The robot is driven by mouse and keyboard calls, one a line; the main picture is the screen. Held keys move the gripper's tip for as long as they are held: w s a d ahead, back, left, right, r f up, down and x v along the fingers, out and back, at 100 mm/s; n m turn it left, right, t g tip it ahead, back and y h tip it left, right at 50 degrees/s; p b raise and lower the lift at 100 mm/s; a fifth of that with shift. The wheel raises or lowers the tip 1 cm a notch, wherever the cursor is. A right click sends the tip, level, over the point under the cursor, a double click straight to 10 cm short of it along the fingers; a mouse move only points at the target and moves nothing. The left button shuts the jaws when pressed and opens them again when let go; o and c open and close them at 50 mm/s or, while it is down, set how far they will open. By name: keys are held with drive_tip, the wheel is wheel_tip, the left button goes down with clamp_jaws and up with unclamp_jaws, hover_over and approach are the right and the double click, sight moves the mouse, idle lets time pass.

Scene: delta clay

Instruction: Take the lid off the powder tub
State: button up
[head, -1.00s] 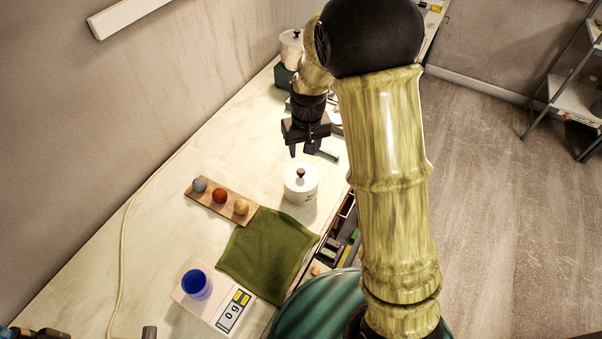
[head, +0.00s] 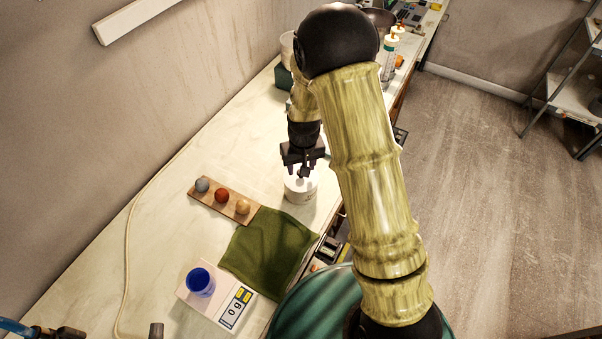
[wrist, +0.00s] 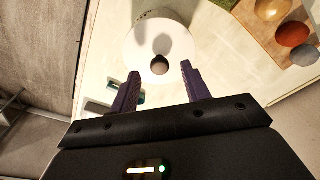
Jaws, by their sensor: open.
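The powder tub (head: 299,196) is a white round tub standing on the bench, with a white lid (wrist: 139,42) on it. The lid has a dark round knob (wrist: 160,65) at its middle. In the wrist view the knob shows between the two purple fingertips of my gripper (wrist: 160,71), with a gap on each side. In the head view my gripper (head: 302,171) is right above the tub and hides part of the lid. It is open and holds nothing; its exact height above the knob is hard to tell.
A wooden board (head: 223,200) with grey, red and tan balls lies left of the tub. A green cloth (head: 266,252) lies in front, then a scale (head: 228,306) with a blue cup (head: 200,282). A drawer (head: 333,238) with items is at the bench's right edge.

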drive_tip(key=shift+w+f, duration=0.15)
drive_tip(key=shift+f, duration=0.9)
drive_tip(key=c, duration=1)
